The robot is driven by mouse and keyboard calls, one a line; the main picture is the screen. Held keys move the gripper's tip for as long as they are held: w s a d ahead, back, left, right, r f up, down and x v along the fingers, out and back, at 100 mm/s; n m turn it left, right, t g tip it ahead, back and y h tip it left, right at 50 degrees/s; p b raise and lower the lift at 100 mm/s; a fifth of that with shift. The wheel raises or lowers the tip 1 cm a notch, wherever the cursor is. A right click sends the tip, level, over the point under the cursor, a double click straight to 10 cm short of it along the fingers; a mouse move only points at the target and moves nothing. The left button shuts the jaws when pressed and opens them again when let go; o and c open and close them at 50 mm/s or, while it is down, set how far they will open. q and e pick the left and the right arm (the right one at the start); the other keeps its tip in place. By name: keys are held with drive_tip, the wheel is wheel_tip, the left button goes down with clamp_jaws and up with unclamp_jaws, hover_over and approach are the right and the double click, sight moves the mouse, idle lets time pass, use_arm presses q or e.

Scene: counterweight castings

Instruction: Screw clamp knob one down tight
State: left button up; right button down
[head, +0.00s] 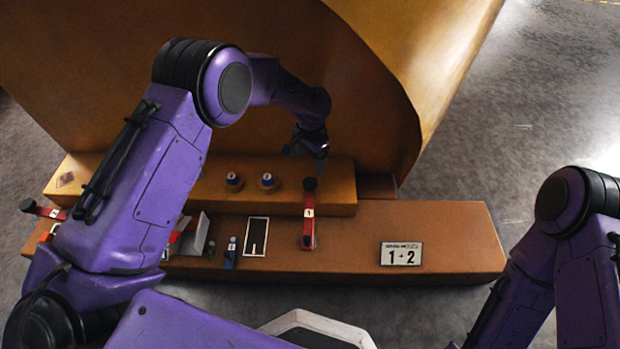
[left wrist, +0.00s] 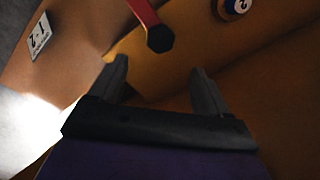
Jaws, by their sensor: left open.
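My left gripper (head: 307,160) is over the step, right of both knobs and near the black end of a red lever. In the left wrist view it (left wrist: 160,78) is open and empty, touching no knob. My right gripper is out of view.
The red lever (head: 309,220), labelled 1, rises beside the knobs; its black end (left wrist: 160,40) shows near my left fingers. A tall orange casting wall (head: 385,130) rises behind.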

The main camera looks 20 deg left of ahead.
sight(310, 182)
use_arm(q)
wheel_tip(310, 182, down, 10)
drive_tip(key=b, duration=0.3)
drive_tip(key=shift+f, duration=0.25)
drive_tip(key=c, duration=1)
